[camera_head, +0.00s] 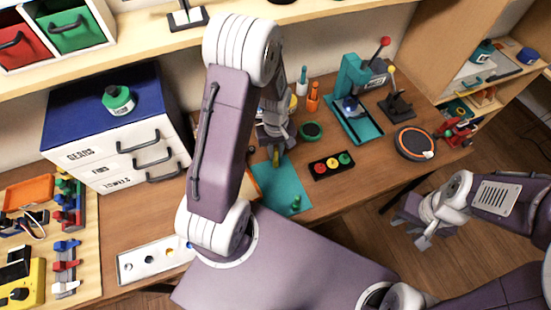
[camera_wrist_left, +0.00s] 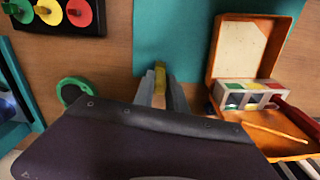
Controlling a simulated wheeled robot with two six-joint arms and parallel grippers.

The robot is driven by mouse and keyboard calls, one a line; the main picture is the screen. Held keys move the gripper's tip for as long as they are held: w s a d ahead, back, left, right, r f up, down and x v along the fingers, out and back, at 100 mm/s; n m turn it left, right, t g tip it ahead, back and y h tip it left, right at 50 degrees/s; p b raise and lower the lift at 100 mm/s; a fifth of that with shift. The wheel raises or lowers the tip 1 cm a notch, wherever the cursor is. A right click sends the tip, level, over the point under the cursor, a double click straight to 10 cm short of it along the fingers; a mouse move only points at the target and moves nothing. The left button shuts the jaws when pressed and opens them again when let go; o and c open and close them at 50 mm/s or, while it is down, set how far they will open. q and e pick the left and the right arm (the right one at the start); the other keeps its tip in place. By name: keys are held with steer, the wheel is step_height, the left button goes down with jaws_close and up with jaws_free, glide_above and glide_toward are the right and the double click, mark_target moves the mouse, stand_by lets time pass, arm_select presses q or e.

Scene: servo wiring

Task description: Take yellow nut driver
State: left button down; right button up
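The yellow nut driver (camera_head: 276,157) shows at the fingertips of my left gripper (camera_head: 274,146), over the teal mat (camera_head: 272,180). In the left wrist view, the yellow piece (camera_wrist_left: 160,74) is between the two close-set grey fingers (camera_wrist_left: 159,90), which appear shut on it. Its lower part is hidden, and I cannot tell whether it touches the mat. A green driver-like piece (camera_head: 296,202) stands near the mat's front edge. My right gripper (camera_head: 416,230) is open and empty, off the table's front edge at the right.
A black block with red, yellow and green discs (camera_head: 331,166) lies right of the mat. A green ring (camera_head: 311,131), orange bottle (camera_head: 313,97) and teal press (camera_head: 352,100) stand behind. An open orange case (camera_wrist_left: 240,85) lies beside the mat. A drawer cabinet (camera_head: 118,125) stands left.

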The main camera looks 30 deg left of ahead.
stand_by(0.4)
arm_select(q)
step_height(320, 180, up, 9)
steer(key=p, duration=0.8)
steer(key=shift+r+p, duration=0.1)
steer(key=shift+p, duration=0.2)
